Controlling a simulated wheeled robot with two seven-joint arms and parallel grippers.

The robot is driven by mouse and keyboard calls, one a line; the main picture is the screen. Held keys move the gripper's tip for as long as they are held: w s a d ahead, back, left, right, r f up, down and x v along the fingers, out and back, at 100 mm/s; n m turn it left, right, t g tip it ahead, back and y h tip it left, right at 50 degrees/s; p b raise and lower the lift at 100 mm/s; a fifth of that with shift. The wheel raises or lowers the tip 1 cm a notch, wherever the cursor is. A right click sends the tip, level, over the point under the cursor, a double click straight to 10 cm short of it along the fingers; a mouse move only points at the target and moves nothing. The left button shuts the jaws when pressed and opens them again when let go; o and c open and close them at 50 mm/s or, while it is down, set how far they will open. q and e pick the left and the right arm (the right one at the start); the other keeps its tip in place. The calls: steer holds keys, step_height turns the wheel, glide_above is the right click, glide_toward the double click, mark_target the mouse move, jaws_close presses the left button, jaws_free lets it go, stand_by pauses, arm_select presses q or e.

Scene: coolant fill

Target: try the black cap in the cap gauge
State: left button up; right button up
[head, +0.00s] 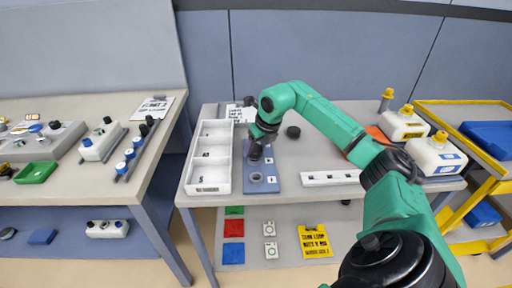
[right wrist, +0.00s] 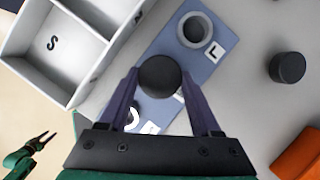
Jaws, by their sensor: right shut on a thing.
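The black cap (right wrist: 160,75) is held between the fingers of my right gripper (right wrist: 160,88). In the head view my right gripper (head: 255,150) is over the cap gauge (head: 262,189), a blue-grey plate with ring sockets. The right wrist view shows the gauge (right wrist: 218,62) with an open, empty-looking ring marked L beyond the cap. Another ring is partly hidden behind the cap and fingers. I cannot tell whether the cap touches a ring. My left gripper (right wrist: 40,139) shows small at the lower left of the right wrist view, with its fingers apart.
A white compartment tray (head: 192,165) stands close left of the gauge. A second black cap (head: 293,132) stands right of it.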

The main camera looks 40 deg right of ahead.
steer(key=shift+f, duration=0.4)
steer(key=o, duration=1.5)
steer(key=shift+o, duration=0.2)
steer(key=v, duration=1.4)
steer(key=shift+r, duration=0.3)
